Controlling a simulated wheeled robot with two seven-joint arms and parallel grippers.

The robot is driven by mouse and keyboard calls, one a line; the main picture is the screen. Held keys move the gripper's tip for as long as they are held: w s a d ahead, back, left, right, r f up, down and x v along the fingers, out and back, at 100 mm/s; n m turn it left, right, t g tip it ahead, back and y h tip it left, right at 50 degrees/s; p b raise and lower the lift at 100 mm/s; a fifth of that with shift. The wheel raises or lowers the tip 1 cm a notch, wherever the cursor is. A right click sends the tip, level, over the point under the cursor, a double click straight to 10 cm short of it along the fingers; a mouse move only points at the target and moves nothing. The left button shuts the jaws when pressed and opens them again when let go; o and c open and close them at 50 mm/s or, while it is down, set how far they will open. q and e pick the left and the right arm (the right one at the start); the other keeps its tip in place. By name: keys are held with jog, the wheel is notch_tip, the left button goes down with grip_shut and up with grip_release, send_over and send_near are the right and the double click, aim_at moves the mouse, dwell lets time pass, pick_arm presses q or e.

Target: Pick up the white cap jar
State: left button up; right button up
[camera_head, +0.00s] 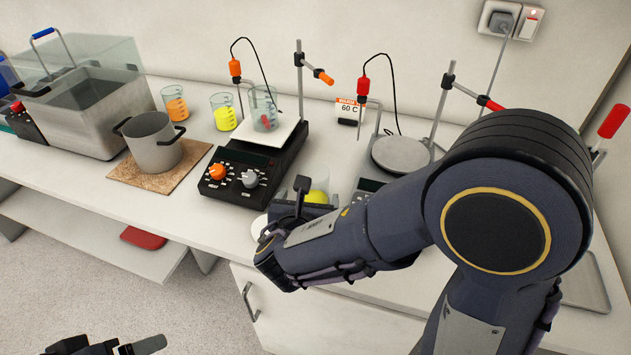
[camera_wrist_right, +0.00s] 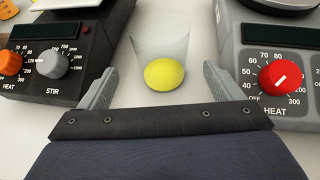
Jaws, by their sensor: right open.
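I cannot make out a jar with a white cap for certain. A white rounded thing (camera_head: 259,226) shows at the bench's front edge, mostly hidden by my right gripper. My right gripper (camera_head: 305,190) is open over the bench between the two hotplates. In the right wrist view its fingers (camera_wrist_right: 158,80) stand apart, with a clear vessel holding something yellow (camera_wrist_right: 165,73) between and beyond them. Nothing is gripped. The yellow also shows in the head view (camera_head: 317,197), partly hidden. My left gripper (camera_head: 112,346) is at the bottom left, cut by the frame edge.
A black stirrer (camera_head: 240,172) stands left of my right gripper, with a beaker (camera_head: 264,108) on its plate. A grey heater (camera_wrist_right: 272,75) stands to the right. A pot (camera_head: 152,142), an orange beaker (camera_head: 175,102) and a yellow beaker (camera_head: 223,111) stand farther left.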

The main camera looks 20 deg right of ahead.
jog(key=shift+x, duration=0.8)
jog(key=x, duration=0.5)
jog(key=shift+w+d+r, duration=0.1)
jog(key=shift+w+d, duration=0.05)
jog(key=shift+d, duration=0.05)
jog(key=shift+c, duration=0.3)
jog(key=c, duration=1)
